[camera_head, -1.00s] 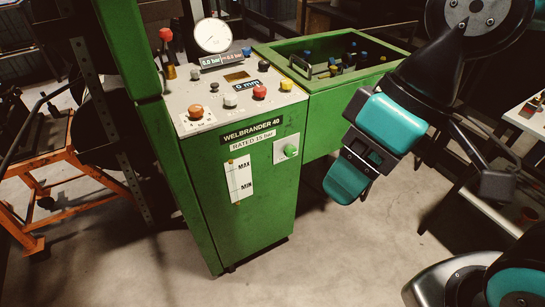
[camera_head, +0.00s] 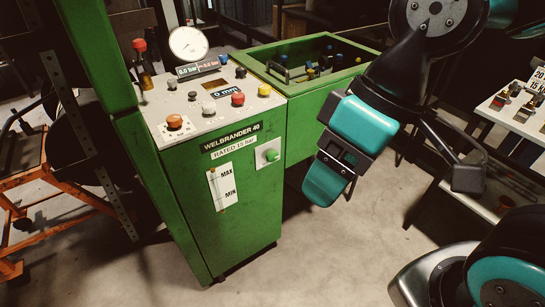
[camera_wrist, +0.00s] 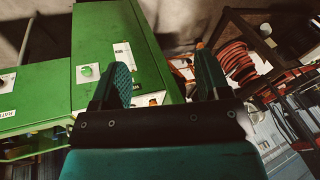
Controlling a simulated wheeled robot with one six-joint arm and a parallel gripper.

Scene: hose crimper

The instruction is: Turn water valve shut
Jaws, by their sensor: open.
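The green crimping machine (camera_head: 210,215) stands left of centre in the head view. No part is clearly labelled as a water valve. A red-topped brass fitting (camera_head: 140,47) stands at the back left of its panel; I cannot tell whether it is a valve. A green knob (camera_head: 271,155) on a white plate is on the machine's front; it also shows in the wrist view (camera_wrist: 86,71). My gripper (camera_head: 325,183) hangs in the air right of the machine, apart from it. In the wrist view its two fingers (camera_wrist: 163,80) are spread with nothing between them.
A pressure gauge (camera_head: 189,44) and several buttons are on the sloped panel (camera_head: 190,108). A green open bin (camera_head: 300,105) adjoins behind. An orange trolley (camera_head: 50,210) stands left. A white table (camera_head: 520,125) with small parts is at right. Floor in front is clear.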

